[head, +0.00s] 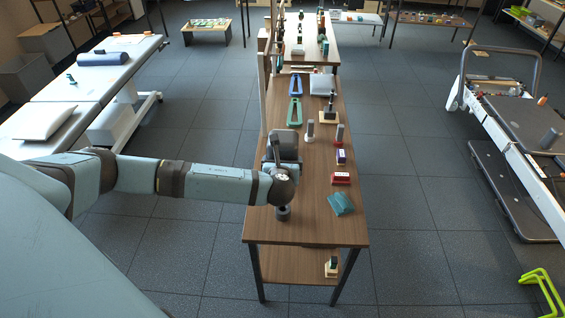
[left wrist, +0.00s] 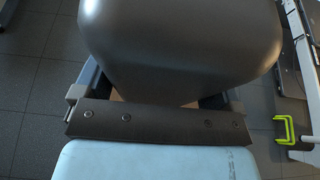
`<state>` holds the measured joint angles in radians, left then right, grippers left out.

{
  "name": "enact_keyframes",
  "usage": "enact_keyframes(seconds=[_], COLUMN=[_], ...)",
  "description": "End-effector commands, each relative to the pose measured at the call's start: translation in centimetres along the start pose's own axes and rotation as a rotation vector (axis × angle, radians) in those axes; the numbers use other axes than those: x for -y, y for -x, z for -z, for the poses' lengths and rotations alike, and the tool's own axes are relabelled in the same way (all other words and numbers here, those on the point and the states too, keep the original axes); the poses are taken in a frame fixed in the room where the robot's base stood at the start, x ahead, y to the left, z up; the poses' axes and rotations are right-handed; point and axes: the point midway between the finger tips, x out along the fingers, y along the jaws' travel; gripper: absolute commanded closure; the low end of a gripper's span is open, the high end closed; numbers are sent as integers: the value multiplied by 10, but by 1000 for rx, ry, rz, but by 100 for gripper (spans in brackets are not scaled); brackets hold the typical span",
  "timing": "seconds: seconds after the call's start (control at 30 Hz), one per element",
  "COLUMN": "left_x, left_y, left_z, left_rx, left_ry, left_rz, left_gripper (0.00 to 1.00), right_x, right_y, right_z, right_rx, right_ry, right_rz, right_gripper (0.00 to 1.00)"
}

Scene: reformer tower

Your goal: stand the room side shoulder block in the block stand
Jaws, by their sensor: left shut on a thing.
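A dark grey padded block (head: 284,146) is held over the left side of the wooden table, just beyond my left wrist. In the left wrist view this block (left wrist: 180,45) is large and rounded and fills the upper middle. My left gripper (head: 281,164) is shut on it; its fingers show partly at both sides of the block in the left wrist view. The block hides the fingertips and the table under it. I cannot single out the block stand for sure. My right gripper is not in view.
On the table (head: 310,228) stand two grey posts (head: 310,131) (head: 339,134), a red item (head: 341,178), a teal cloth (head: 340,204) and a wooden-based stand (head: 329,116). A reformer (head: 520,120) stands right across clear floor.

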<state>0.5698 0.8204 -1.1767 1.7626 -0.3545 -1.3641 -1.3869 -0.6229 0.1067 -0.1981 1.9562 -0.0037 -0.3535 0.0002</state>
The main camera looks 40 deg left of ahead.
Motion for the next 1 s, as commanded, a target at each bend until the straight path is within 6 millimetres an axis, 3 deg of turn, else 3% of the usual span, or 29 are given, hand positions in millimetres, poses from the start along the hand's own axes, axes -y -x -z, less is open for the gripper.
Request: enact_keyframes(seconds=[0.17, 1.0], left_x=[1, 1], left_y=[3, -26], left_z=[-6, 64], left_rx=[2, 1], left_ry=[4, 3], left_rz=[-5, -6], left_gripper=[60, 60], right_x=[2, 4], right_y=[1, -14], right_z=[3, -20], right_rx=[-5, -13], right_ry=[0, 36], right_rz=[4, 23], right_gripper=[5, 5])
